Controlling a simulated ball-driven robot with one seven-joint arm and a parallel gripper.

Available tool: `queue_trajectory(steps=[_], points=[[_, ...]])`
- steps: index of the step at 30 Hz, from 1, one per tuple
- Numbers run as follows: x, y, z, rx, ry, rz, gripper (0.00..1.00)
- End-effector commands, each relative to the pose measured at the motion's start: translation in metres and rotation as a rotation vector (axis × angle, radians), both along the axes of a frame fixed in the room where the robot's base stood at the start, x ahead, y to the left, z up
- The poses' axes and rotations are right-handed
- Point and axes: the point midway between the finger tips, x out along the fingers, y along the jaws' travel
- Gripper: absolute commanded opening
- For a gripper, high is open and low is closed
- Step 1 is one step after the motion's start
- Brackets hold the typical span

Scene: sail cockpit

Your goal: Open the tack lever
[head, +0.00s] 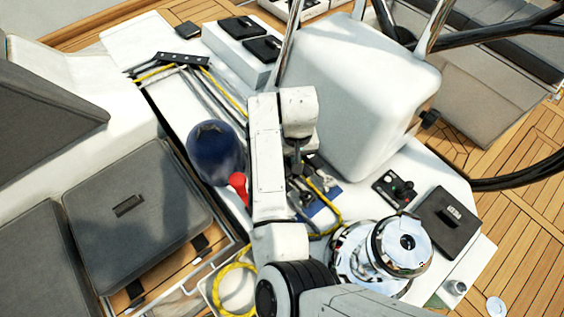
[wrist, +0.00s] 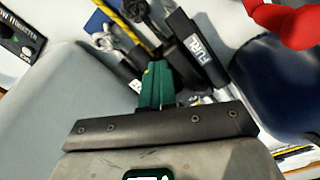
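Several black clutch levers lie ahead of my gripper (wrist: 154,86) in the wrist view. One black lever (wrist: 196,48) reads FURL and lies just right of the fingertips. Another black lever (wrist: 128,68) with a pale label lies left of them, its label not readable. I cannot tell which lever is the tack lever. The green fingers sit close together with no clear gap, pointing in among the levers. Whether they touch one is hidden. In the head view my gripper (head: 297,168) is over the lever area, mostly hidden by my arm.
A dark blue rounded object (head: 214,150) and a red object (head: 239,187) stand left of my arm. A white box-like housing (head: 362,95) rises to the right. A chrome winch (head: 385,250) is in front. Yellow and grey ropes run behind the levers.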

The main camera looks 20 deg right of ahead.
Motion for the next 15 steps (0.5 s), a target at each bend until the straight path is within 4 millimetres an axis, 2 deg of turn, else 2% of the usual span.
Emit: queue_trajectory(steps=[1, 15], points=[[0.006, 0.011, -0.005, 0.020, -0.017, 0.018, 0.00], [0.017, 0.013, 0.006, 0.017, -0.015, 0.015, 0.00]])
